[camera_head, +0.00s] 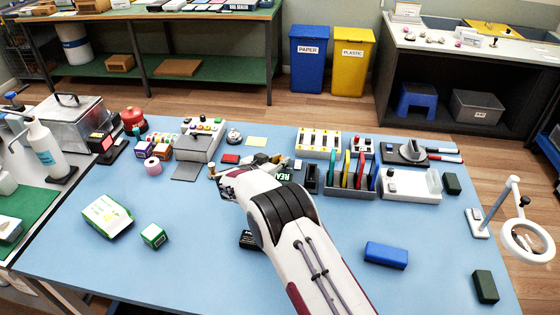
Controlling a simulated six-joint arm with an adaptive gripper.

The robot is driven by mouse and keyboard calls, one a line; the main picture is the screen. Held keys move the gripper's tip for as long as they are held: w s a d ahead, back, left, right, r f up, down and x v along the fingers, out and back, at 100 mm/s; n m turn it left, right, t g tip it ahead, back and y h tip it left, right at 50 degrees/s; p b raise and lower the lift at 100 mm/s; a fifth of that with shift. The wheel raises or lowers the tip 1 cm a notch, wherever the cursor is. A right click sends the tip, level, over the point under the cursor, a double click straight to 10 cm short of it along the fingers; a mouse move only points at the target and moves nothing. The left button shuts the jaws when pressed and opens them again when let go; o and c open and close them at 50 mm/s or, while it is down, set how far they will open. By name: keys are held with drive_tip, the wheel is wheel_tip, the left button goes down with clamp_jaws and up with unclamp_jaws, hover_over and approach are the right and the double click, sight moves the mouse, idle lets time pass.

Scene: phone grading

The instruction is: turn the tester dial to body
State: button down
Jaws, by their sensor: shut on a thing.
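My arm reaches from the bottom edge up to the middle of the blue table. My gripper (224,177) is at its far end, low over the table, mostly hidden by my own wrist. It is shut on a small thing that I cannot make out. No dial or "body" mark can be read at this size. Several small parts and a green label reading "REA" (284,175) show partly behind my wrist.
A rack with coloured slabs (350,190), a white tray (410,186) and a yellow-striped block (318,141) stand right of my arm. A blue block (386,255) lies at front right. A green-white pack (106,216) and small box (153,236) lie left. The front left is mostly clear.

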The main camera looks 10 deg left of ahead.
drive_tip(key=shift+r, duration=0.15)
drive_tip(key=c, duration=2)
unclamp_jaws()
drive_tip(key=shift+o, duration=0.2)
drive_tip(key=shift+s, duration=0.1)
drive_tip(key=v, duration=1.1)
drive_tip(key=shift+s+a, duration=0.2)
drive_tip(key=shift+s, duration=0.1)
